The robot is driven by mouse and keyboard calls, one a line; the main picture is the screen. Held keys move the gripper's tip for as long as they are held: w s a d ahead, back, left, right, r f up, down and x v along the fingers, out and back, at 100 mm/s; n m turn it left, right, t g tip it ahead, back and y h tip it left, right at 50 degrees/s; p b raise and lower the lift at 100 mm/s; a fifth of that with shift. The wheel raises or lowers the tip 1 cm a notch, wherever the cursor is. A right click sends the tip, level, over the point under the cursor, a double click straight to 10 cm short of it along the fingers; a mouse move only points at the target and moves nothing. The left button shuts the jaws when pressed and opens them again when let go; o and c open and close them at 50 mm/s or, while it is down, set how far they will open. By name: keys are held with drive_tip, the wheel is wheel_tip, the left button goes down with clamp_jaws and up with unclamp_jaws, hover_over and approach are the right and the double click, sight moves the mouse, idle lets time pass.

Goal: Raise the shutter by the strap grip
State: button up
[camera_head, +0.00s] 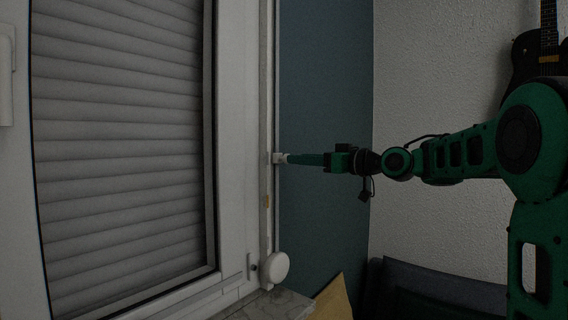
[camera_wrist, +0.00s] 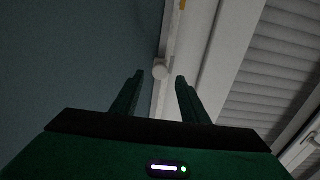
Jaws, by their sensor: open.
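The grey slatted shutter (camera_head: 120,150) is down behind the window pane, filling the left of the head view; its slats also show in the wrist view (camera_wrist: 270,70). A pale strap (camera_head: 267,110) runs vertically beside the window frame. A small white strap grip (camera_head: 279,158) sits on it at mid-height. My green gripper (camera_head: 288,159) reaches it from the right, its tips at or very near the grip.
A round white strap winder (camera_head: 274,267) is at the strap's lower end, above a stone sill (camera_head: 275,305). A yellow cushion (camera_head: 333,300) and dark sofa (camera_head: 430,290) stand below; a guitar (camera_head: 535,55) hangs right.

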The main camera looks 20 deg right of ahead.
sight(282, 158)
drive_tip(key=x, duration=0.6)
